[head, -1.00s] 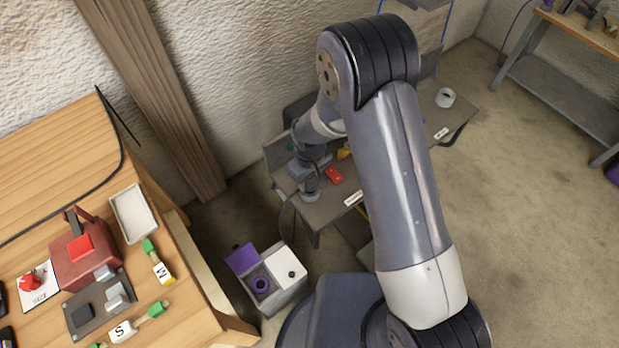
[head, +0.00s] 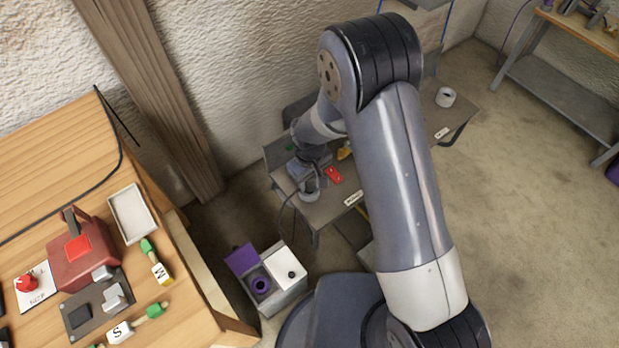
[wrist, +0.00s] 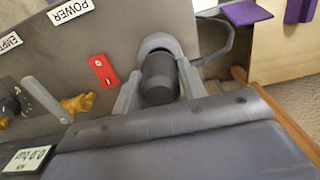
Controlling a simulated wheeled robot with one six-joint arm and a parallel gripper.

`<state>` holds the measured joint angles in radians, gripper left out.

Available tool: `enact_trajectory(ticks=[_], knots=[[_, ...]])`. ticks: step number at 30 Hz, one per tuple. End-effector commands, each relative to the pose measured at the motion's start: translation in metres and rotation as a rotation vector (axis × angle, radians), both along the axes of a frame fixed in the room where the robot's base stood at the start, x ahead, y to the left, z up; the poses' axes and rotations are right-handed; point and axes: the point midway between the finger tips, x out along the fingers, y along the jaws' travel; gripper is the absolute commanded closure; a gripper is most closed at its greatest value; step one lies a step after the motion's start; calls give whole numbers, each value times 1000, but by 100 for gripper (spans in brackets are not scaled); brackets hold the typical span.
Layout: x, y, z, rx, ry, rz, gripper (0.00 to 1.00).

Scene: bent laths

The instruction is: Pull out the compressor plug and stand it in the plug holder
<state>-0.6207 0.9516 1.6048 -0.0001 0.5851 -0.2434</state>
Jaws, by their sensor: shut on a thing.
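My gripper (wrist: 157,90) is shut on a dark grey cylindrical plug (wrist: 159,75), with one finger on each side of it. A pale grey round collar (wrist: 158,42) shows just behind the plug on the grey table; it also shows below my gripper in the head view (head: 309,195). I cannot tell whether the plug still sits in the collar. A grey cable (wrist: 228,45) loops at the right of the plug. A white-grey ring-shaped holder (head: 446,97) with an open top stands at the far right of the same table.
A red block (head: 333,174) and a yellow part (wrist: 78,103) lie beside my gripper. A POWER label (wrist: 70,10) is on the table. A box with a purple flap (head: 276,283) stands below. A cluttered wooden bench (head: 60,165) is at left. Open floor lies at right.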

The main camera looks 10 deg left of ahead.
Motion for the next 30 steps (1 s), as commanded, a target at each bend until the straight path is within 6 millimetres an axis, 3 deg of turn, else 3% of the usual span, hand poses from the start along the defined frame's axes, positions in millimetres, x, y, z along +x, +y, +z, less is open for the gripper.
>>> enact_trajectory(ticks=[30], knots=[[0, 0, -8, 0, 0, 0, 97]])
